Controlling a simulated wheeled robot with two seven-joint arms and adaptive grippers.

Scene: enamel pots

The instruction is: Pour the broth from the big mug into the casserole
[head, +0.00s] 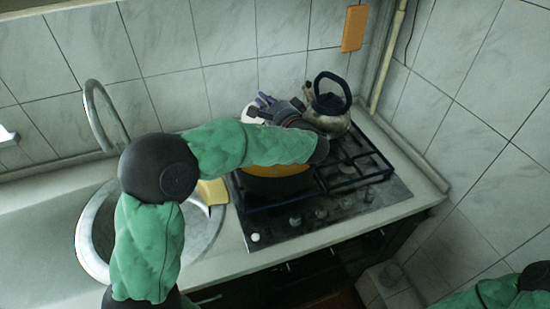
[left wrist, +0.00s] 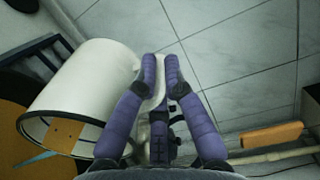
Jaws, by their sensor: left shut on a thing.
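The big mug is white with a dark rim. In the left wrist view the big mug (left wrist: 88,80) is tipped, its mouth turned down toward the stove. In the head view only a bit of the mug (head: 247,114) shows behind my left gripper (head: 266,104). The left gripper's fingers (left wrist: 160,72) are shut on the mug's white handle. The casserole (head: 272,187) stands on the hob with orange contents, largely covered by my left arm. An orange-brown surface (left wrist: 12,120) shows below the mug's mouth in the wrist view. I cannot tell whether broth is flowing.
A kettle (head: 329,108) with a dark handle stands at the back of the hob (head: 345,205), close to the right of my left gripper. A sink (head: 93,235) with a curved tap is at the left. An orange board (head: 354,28) and a pipe are on the tiled wall.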

